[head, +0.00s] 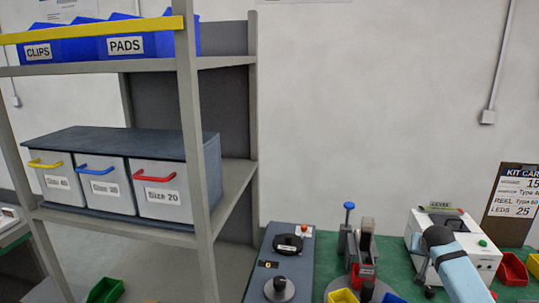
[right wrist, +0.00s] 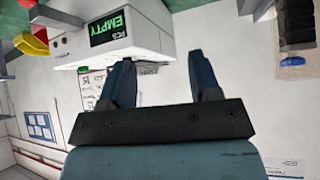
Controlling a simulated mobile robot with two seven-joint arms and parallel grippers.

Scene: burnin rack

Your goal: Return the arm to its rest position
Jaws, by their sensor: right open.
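My right gripper (right wrist: 159,62) shows in the right wrist view with its two dark blue fingers spread apart and nothing between them. Behind the fingers are a white machine and a pale wall, seen tilted. My right arm (head: 458,272) comes in at the lower right of the head view, a light blue link with a dark rounded joint, in front of a white machine (head: 480,245). The right gripper cannot be made out in the head view. My left arm and gripper are not in view.
A grey shelf rack (head: 187,150) stands left, with blue bins above and Size-labelled drawers (head: 160,197) below. A green bench holds a dark grey unit (head: 290,262), a small press (head: 362,250), coloured bins and a kit card (head: 513,200). A box with an EMPTY display (right wrist: 108,28) shows in the wrist view.

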